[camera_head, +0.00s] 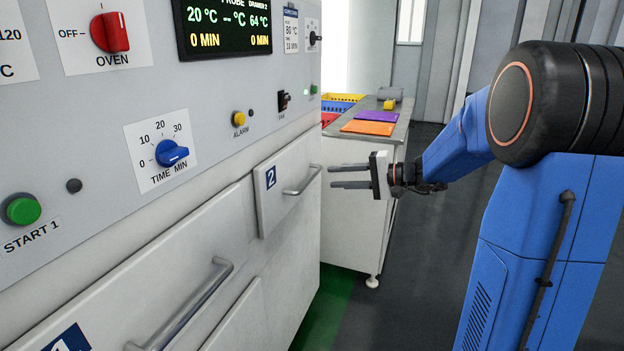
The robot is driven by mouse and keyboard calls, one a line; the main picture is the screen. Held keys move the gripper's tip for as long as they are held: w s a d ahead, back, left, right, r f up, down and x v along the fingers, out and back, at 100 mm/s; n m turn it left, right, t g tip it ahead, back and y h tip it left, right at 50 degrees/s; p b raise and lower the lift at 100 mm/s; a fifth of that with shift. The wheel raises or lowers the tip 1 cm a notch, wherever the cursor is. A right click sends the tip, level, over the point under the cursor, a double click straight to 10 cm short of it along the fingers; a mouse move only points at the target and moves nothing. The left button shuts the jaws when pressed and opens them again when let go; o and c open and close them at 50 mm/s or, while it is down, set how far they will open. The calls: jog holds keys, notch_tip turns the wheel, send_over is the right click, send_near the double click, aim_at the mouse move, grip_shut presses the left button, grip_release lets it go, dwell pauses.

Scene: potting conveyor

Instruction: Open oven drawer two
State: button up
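Oven drawer two (277,195) is a pale panel with a blue "2" label on the front of the oven unit.
Drawer one's handle (184,312) sticks out at the lower left. The control panel (215,100) with knobs and buttons is above the drawers. A side table (402,125) with purple and orange mats stands behind my gripper. Dark floor (405,290) is clear in front.

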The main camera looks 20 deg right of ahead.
aim_at(312, 176)
jog(key=x, duration=0.8)
jog(key=shift+w+a, duration=0.25)
jog(key=shift+a, duration=0.1)
grip_shut()
